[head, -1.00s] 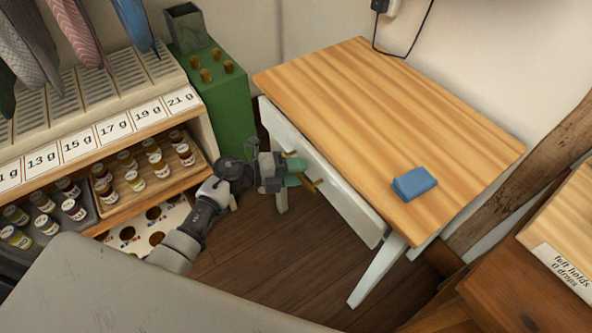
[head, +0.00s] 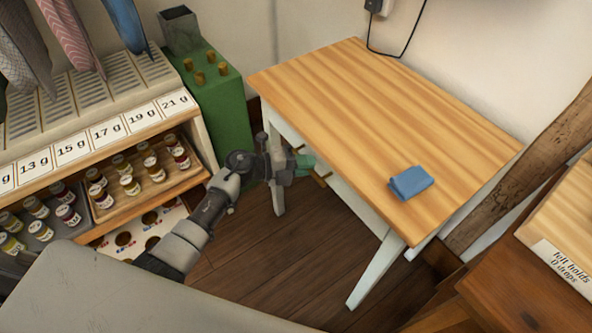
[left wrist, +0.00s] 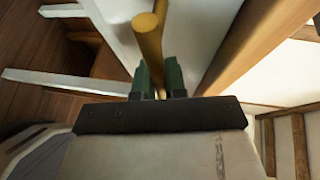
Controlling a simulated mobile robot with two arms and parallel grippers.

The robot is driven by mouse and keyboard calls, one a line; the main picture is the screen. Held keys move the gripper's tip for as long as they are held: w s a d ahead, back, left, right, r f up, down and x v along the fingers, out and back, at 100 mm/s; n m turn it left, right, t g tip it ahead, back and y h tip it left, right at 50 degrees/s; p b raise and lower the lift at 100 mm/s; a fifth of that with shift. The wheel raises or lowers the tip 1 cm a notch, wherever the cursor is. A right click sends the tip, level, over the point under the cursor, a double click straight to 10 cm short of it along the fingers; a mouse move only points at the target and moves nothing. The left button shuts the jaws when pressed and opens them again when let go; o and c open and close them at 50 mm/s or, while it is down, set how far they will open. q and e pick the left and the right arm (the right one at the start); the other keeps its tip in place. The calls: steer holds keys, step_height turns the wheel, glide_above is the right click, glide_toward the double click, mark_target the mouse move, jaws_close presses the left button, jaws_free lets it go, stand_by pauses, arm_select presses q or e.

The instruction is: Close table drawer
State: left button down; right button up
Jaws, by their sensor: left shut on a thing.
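The table (head: 385,130) has a striped wooden top and white legs. Its white drawer front (head: 352,203) faces my left arm and looks nearly flush with the table front; the exact gap is hard to see under the top's edge. My left gripper (head: 306,163), with green fingers, is at the drawer's brass handle (head: 322,180). In the left wrist view the green fingers (left wrist: 158,80) are shut around the brass handle bar (left wrist: 148,42), in front of the white drawer front (left wrist: 200,30). My right gripper is not in view.
A blue folded cloth (head: 410,182) lies on the tabletop. A green cabinet (head: 212,100) stands left of the table. A rack with several small jars (head: 130,185) is at the left.

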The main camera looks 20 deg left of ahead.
arm_select(q)
steer(key=shift+w, duration=0.1)
steer(key=c, duration=1.2)
jaws_free()
steer(key=shift+w+d, duration=0.1)
steer(key=shift+o, duration=0.2)
steer(key=shift+s+a+r, duration=0.1)
steer(key=shift+s+a, duration=0.1)
steer(key=shift+a, duration=0.2)
steer(key=v, duration=1)
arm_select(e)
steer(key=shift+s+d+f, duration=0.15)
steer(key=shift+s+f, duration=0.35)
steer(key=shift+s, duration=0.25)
